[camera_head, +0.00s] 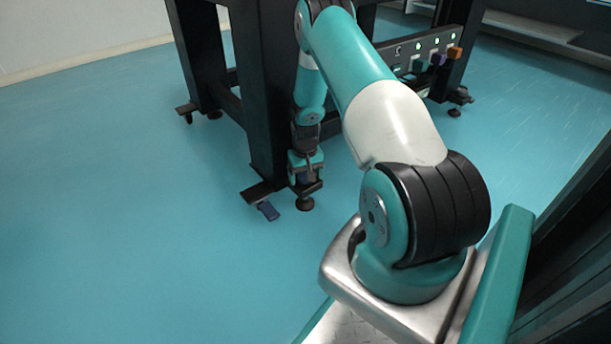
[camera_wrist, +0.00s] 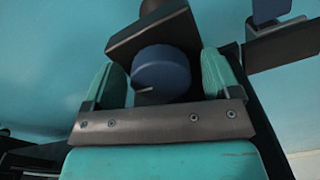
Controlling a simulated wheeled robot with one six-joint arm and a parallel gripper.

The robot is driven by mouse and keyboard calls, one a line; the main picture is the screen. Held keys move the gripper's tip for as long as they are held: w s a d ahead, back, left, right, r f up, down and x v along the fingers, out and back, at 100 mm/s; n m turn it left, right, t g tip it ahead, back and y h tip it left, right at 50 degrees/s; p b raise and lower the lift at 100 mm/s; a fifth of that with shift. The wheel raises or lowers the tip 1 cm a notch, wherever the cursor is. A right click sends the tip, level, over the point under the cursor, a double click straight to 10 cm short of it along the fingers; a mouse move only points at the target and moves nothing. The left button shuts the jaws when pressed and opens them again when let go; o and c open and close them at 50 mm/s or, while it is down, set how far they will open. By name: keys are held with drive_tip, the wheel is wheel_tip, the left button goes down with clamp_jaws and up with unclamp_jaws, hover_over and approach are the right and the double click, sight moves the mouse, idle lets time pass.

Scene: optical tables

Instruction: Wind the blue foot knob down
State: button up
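The blue foot knob (camera_wrist: 160,72) is a round dark blue cap with a pale mark on its face, in the middle of the wrist view. It sits against a black bracket (camera_wrist: 150,35) at the table leg's foot. My gripper (camera_wrist: 159,62) has its two green fingers on either side of the knob, with a narrow gap showing at each side. In the head view my gripper (camera_head: 306,165) points down beside the black table leg (camera_head: 262,100), just above a round black foot pad (camera_head: 305,204). The knob is mostly hidden there.
A panel with coloured knobs (camera_head: 428,56) hangs at the back right. Open blue floor (camera_head: 120,200) lies to the left.

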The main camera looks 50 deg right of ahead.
drive_tip(key=c, duration=0.8)
drive_tip(key=p, duration=0.1)
drive_tip(key=m+p, duration=0.1)
drive_tip(key=p, duration=0.1)
drive_tip(key=shift+a+r+m, duration=0.1)
drive_tip(key=shift+r+m, duration=0.2)
drive_tip(key=shift+f+m+p, duration=0.15)
drive_tip(key=shift+m+p, duration=0.5)
drive_tip(key=shift+m, duration=0.25)
drive_tip(key=shift+f+m, duration=0.15)
drive_tip(key=shift+m, duration=0.15)
drive_tip(key=o, duration=0.9)
drive_tip(key=shift+o, duration=0.2)
